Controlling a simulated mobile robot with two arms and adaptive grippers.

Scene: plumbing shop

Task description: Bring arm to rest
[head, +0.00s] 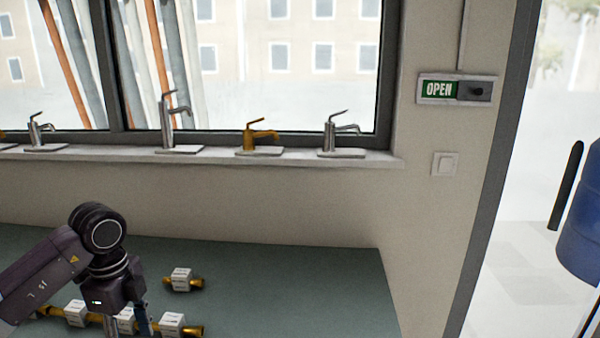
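My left arm (104,230) comes in from the left and bends down at a round dark joint over the green-grey tabletop. My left gripper (128,328) points down at the bottom edge of the head view, among brass pipe fittings with white labels. Its fingertips are cut off by the frame edge, so I cannot tell whether it is open or holds anything. My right arm and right gripper are not in view.
Brass fittings (192,331) with white tags lie beside and behind the gripper, and a separate tagged one (181,279) lies farther back. The tabletop (310,290) is clear to the right. Taps, including a gold one (259,136), stand on the windowsill (375,161). A glass door is at right.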

